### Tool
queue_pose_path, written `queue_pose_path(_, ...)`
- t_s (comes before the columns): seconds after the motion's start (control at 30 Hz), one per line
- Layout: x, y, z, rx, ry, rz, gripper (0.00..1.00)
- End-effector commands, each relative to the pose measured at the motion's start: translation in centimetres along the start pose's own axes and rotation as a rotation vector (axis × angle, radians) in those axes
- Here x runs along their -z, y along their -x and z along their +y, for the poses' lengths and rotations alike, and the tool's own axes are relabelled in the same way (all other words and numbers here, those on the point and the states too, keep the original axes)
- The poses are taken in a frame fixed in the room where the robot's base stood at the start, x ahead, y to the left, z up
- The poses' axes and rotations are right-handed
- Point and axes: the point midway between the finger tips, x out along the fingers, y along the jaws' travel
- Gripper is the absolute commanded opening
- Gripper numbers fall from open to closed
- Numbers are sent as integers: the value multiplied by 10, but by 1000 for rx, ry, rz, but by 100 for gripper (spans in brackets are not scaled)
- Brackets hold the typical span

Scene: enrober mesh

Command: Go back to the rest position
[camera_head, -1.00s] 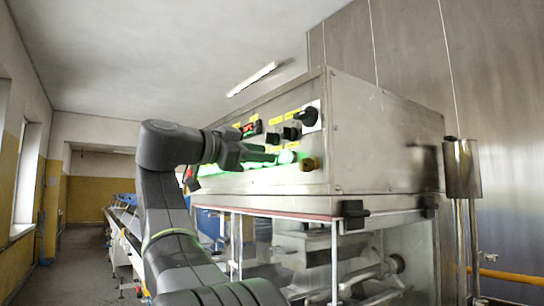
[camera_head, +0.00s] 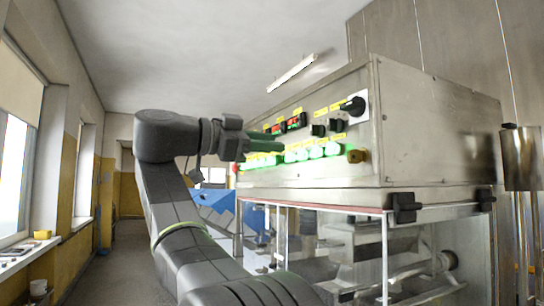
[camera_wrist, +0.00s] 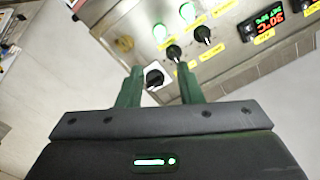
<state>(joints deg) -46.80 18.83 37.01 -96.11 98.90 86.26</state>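My gripper (camera_head: 280,140) is held up in front of the left part of the control panel on the steel machine (camera_head: 440,130). In the wrist view my gripper (camera_wrist: 160,76) shows two green fingers standing apart with nothing held between them. A black knob (camera_wrist: 154,78) of the panel shows behind the gap between the fingers. My arm is bent, with its elbow high at the left of the head view. Whether the fingers touch the panel cannot be told, but no contact is visible.
The panel has a row of lit green buttons (camera_head: 318,151), a black rotary switch (camera_head: 354,106) and red displays. Blue equipment (camera_head: 216,203) stands behind my arm. A free aisle (camera_head: 115,262) runs along the windows at left. A metal cylinder (camera_head: 520,160) stands at right.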

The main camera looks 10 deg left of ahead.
Motion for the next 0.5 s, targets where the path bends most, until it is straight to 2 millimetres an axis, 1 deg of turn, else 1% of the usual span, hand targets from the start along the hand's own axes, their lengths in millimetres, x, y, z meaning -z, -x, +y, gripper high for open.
queue_pose_path(0.17,0,-12,0,-3,0,2,33)
queue_pose_path(0.27,0,-26,1,-3,0,2,33)
queue_pose_path(0.5,1,-67,0,-4,1,2,33)
